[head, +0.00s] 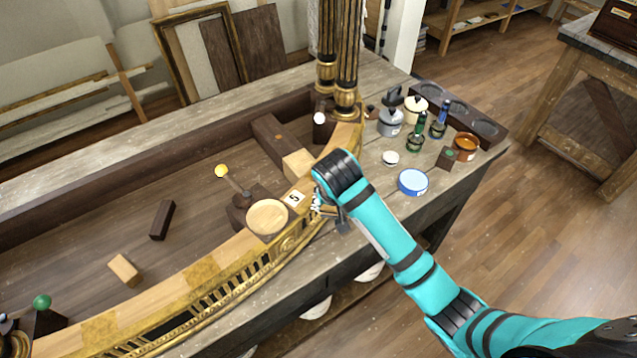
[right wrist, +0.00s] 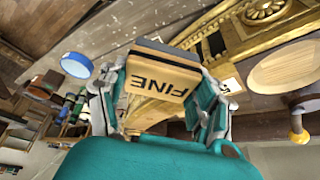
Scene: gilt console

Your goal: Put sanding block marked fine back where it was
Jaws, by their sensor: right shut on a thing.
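The sanding block marked FINE (right wrist: 165,75) is a tan block with black lettering and a dark layer along its far edge, seen in the right wrist view. My right gripper (right wrist: 162,88) is shut on it, with fingers on both sides. In the head view my right gripper (head: 325,208) is over the front gilt rail, beside a white card marked 5 (head: 294,198). There my wrist hides most or all of the block. My left gripper is not in view.
A round pale wooden disc (head: 267,218) sits left of the card. A blue-lidded tin (head: 413,182), a white lid (head: 390,158), bottles and jars stand on the bench at right. A dark block (head: 162,220) and a light block (head: 125,270) lie inside the frame, with free room around them.

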